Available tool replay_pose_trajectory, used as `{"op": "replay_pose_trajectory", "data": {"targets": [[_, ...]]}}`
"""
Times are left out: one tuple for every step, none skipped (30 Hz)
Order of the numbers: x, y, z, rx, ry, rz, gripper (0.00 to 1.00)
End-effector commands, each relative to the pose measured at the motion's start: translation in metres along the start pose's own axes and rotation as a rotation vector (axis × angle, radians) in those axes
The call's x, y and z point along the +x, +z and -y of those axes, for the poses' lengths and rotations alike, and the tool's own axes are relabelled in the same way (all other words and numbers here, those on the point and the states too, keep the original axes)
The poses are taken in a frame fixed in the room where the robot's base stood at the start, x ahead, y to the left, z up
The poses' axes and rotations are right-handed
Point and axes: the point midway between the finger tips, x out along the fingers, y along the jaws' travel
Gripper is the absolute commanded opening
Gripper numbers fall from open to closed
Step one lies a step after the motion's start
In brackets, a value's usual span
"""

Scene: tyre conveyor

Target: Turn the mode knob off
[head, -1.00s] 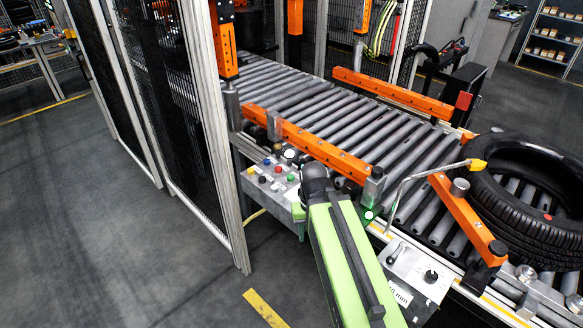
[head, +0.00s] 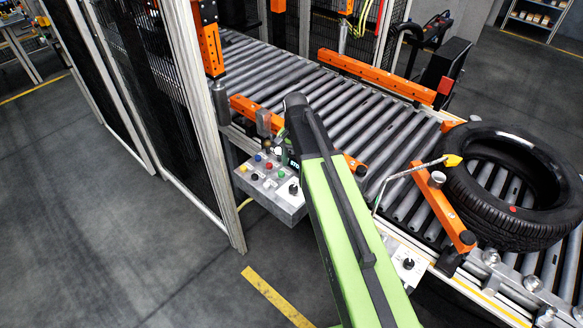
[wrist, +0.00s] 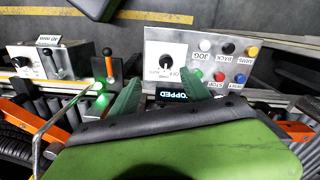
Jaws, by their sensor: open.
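The mode knob (wrist: 173,58) is a black round knob on a white dial on the grey control panel (wrist: 155,38), upper middle of the wrist view. Small lettering surrounds it; its pointer setting is too small to tell. In the head view a black knob (head: 293,189) shows at the right end of the panel (head: 282,208). My gripper (wrist: 161,78) is open and empty, its green fingers spread on either side below the knob, apart from it. A small display (wrist: 172,95) reading "STOPPED" shows between the fingers.
Coloured push buttons (wrist: 219,77) crowd the panel right of the knob. A second box (wrist: 45,72) with a knob and lever stands at left, beside an orange-handled lever (wrist: 109,66). The roller conveyor (head: 330,110) carries a tyre (head: 510,185). Mesh fencing (head: 150,90) stands left.

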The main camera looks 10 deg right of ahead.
Motion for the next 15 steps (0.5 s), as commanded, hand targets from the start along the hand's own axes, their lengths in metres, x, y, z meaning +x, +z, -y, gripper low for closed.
{"op": "replay_pose_trajectory", "data": {"targets": [[-0.024,-0.010,0.008,0.042,0.000,0.000,0.56],[-0.027,-0.013,0.010,0.065,0.000,0.000,0.56],[-0.029,-0.015,0.012,0.090,0.000,0.000,0.56],[-0.030,-0.017,0.013,0.103,0.000,0.000,0.56],[-0.030,-0.017,0.014,0.112,0.000,0.000,0.56],[-0.029,-0.018,0.014,0.118,0.000,0.000,0.56],[-0.028,-0.017,0.014,0.120,0.000,0.000,0.56],[-0.026,-0.017,0.014,0.121,0.000,0.000,0.56],[-0.025,-0.017,0.013,0.120,0.000,0.000,0.56],[-0.023,-0.017,0.013,0.120,0.000,0.000,0.56],[-0.022,-0.017,0.013,0.119,0.000,0.000,0.56],[-0.019,-0.016,0.013,0.119,0.000,0.000,0.56],[-0.016,-0.016,0.013,0.118,0.000,0.000,0.56],[-0.012,-0.016,0.013,0.118,0.000,0.000,0.56],[-0.007,-0.016,0.013,0.118,0.000,0.000,0.56]]}}
